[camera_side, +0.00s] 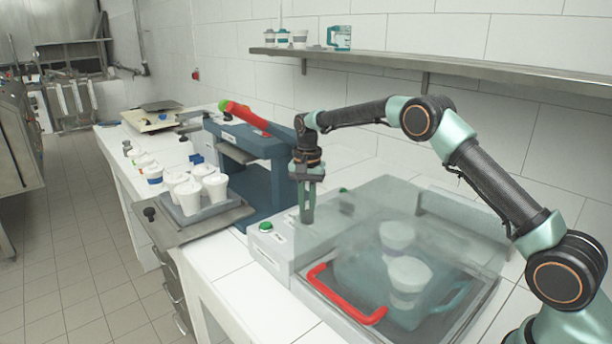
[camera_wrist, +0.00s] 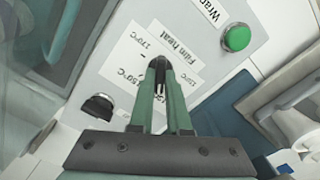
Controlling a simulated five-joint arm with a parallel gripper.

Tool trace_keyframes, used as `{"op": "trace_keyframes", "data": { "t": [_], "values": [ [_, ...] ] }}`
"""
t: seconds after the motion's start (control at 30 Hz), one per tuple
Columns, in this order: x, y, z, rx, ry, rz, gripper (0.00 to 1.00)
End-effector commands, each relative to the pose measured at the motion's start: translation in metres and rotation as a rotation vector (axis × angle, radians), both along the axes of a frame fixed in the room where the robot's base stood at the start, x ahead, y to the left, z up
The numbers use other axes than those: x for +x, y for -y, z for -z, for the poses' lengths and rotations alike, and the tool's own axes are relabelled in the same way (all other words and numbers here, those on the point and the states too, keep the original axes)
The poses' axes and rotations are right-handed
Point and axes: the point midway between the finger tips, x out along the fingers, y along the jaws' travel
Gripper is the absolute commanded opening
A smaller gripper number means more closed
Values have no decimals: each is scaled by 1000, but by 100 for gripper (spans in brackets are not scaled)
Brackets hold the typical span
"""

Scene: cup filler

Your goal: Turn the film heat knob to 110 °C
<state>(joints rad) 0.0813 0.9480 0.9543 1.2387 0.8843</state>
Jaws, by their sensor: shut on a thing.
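My gripper (camera_side: 306,212) points down onto the pale control panel (camera_side: 268,248) of the wrapping machine. In the wrist view my gripper (camera_wrist: 159,66) is shut beside the "Film heat" label (camera_wrist: 178,46), with the film heat knob between its fingertips. The knob is almost wholly hidden by the fingers, so its pointer setting cannot be read. Several temperature marks surround it; 170 °C and 150 °C look legible, others are partly covered or blurred. A second black knob (camera_wrist: 98,108) sits apart, left of the fingers.
A green button (camera_wrist: 236,38) is on the panel, also in the side view (camera_side: 265,227). A clear lid with a red handle (camera_side: 340,298) covers cups (camera_side: 409,274) right of my gripper. A blue press with a red lever (camera_side: 246,116) and a tray of white cups (camera_side: 216,190) stand left.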

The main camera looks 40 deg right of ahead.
Motion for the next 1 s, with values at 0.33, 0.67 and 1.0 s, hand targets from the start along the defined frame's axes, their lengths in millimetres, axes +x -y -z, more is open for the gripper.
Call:
{"op": "trace_keyframes", "data": {
  "t": [0.33,0.67,1.0],
  "values": [
    [0,-1,-2,1,-2,-330,0],
    [-1,-1,-2,0,-3,-636,0],
    [-1,-1,-2,1,-2,-872,0]
  ]
}}
